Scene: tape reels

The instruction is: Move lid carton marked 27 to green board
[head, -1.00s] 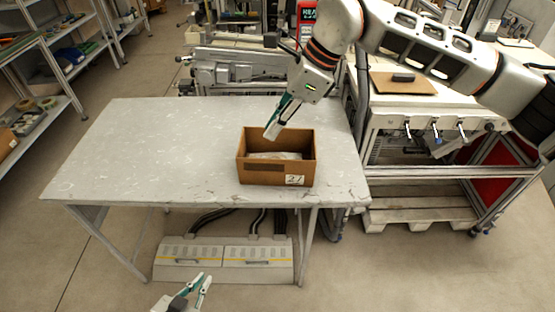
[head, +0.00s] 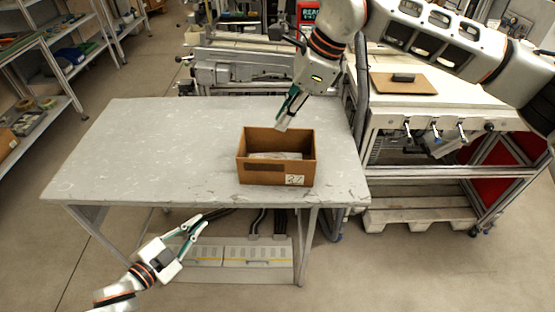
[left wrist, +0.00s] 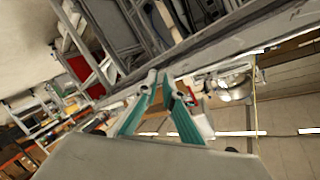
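An open-topped brown carton (head: 246,176) with a white label reading 27 stands on the grey table near its right front part. Something pale lies inside it; no separate lid shows clearly. My right gripper (head: 281,127) hangs just above the carton's back edge, apart from it; its finger gap is hard to see. My left gripper (head: 203,223) is in front of the table's front edge, low and left of the carton, with fingers apart and nothing between them. Its teal fingers also show in the left wrist view (left wrist: 159,76). No green board is in view.
The grey table (head: 140,150) is clear left of the carton. A brown board with a black handle (head: 403,86) lies on the white bench at right. Shelves (head: 45,115) stand at far left. A low grey box (head: 255,262) with cables is under the table.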

